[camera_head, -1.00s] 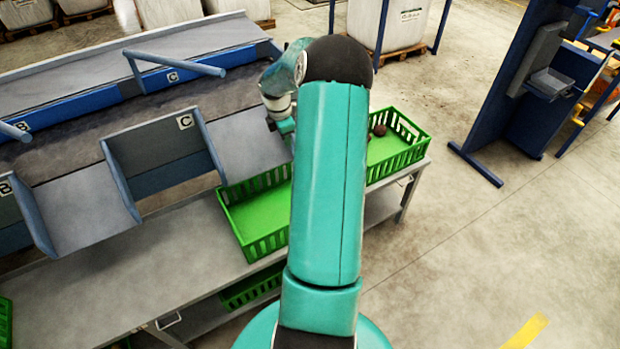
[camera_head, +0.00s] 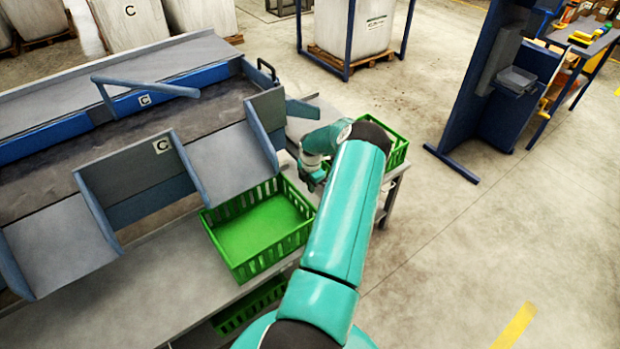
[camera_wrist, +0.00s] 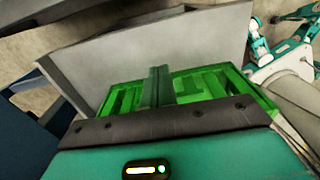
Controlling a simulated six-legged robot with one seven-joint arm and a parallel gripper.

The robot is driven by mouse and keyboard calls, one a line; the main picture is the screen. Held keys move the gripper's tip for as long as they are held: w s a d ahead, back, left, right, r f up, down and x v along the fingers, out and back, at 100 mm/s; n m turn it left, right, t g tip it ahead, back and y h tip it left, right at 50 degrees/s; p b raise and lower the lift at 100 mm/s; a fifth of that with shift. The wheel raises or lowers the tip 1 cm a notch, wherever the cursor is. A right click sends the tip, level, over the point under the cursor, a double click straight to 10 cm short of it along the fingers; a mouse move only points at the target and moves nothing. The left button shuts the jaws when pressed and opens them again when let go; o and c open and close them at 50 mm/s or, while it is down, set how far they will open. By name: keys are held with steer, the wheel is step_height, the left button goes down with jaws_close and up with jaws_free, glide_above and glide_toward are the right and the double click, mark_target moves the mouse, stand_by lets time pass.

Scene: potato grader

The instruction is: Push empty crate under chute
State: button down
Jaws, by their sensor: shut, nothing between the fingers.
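An empty green crate (camera_head: 262,236) sits on the grey bench below the grey chute marked C (camera_head: 232,160). Its back edge is close to the chute's lower lip. My gripper (camera_head: 314,180) is low beside the crate's right end in the head view, its fingertips partly hidden. In the wrist view my gripper's fingers (camera_wrist: 158,86) are shut and empty, in front of a green slatted crate (camera_wrist: 208,84). A grey sheet-metal panel (camera_wrist: 165,45) rises behind that crate. I cannot tell whether the fingers touch it.
Another green crate (camera_head: 397,152) stands at the bench's right end, partly hidden by my arm. A further green crate (camera_head: 250,306) lies under the bench. A blue stand (camera_head: 490,90) is at the right.

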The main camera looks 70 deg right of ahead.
mark_target(302, 195)
step_height(302, 195, down, 2)
steer(key=shift+f, duration=0.1)
steer(key=w+a, duration=0.2)
steer(key=a, duration=0.1)
steer(key=shift+f, duration=0.15)
steer(key=shift+a, duration=0.2)
steer(key=shift+w+a, duration=0.1)
steer(key=w+a, duration=0.9)
steer(key=a, duration=0.7)
steer(key=w+a, duration=1)
steer(key=a, duration=0.6)
steer(key=w+a, duration=0.9)
steer(key=a, duration=0.7)
steer(key=shift+w+a, duration=0.2)
steer(key=shift+w, duration=0.15)
step_height(302, 195, up, 14)
